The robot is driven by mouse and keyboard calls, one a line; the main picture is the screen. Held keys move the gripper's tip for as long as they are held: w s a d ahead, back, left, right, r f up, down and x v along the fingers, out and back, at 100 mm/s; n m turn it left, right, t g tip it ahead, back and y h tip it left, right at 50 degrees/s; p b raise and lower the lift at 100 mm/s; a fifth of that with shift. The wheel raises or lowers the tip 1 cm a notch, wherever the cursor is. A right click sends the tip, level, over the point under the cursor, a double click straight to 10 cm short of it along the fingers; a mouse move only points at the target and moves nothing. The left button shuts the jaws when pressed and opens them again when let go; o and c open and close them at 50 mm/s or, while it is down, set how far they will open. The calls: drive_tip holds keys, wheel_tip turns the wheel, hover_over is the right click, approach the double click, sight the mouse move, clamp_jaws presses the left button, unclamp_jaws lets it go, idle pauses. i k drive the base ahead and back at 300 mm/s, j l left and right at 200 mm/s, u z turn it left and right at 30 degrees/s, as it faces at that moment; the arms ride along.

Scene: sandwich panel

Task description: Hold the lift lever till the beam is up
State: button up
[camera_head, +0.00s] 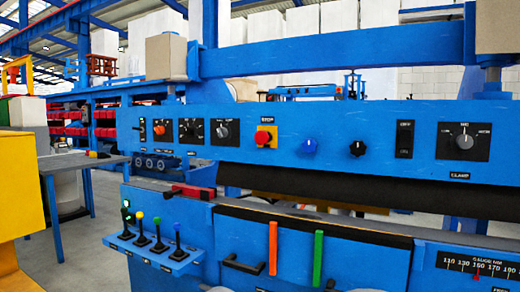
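The leftmost lever (127,222) has a green top. A wide blue beam (330,62) spans the top of the machine. A blue control panel (250,143) runs below it, with a dark gap under the panel. My gripper is not in view.
Orange (273,248) and green (318,258) upright bars stand on the lower front. A grey table (75,163) and yellow structure (20,190) are left. Floor shows between them.

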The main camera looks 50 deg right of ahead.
sight(157, 220)
drive_tip(key=z, duration=2.1)
drive_tip(key=u, duration=1.45)
drive_tip(key=i+j+z, duration=0.25)
drive_tip(key=i, duration=0.2)
drive_tip(key=i+j+z, duration=0.3)
drive_tip(key=i+l, duration=0.1)
drive_tip(key=i, duration=0.05)
